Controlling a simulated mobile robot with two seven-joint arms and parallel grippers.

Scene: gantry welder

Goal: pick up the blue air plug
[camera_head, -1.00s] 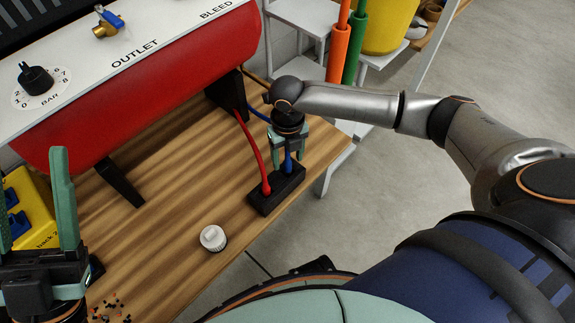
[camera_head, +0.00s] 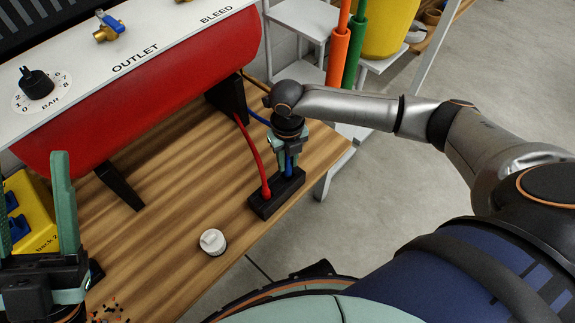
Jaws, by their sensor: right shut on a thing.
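The blue air plug (camera_head: 289,167) stands upright in the black holder block (camera_head: 266,208) on the wooden table, with a blue hose (camera_head: 257,117) leading to it from behind. My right gripper (camera_head: 288,161) points down over the block and is shut on the blue plug. Its fingers hide part of the plug. The red plug (camera_head: 266,190) with its red hose stands beside it in the same block. My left gripper (camera_head: 62,215) is at the lower left, away from the plugs.
A white round cap (camera_head: 213,241) lies on the table in front of the block. The red tank (camera_head: 150,95) with its white panel stands behind. A yellow bin (camera_head: 31,213) is at the left, and small loose bits (camera_head: 108,308) lie near the front edge.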

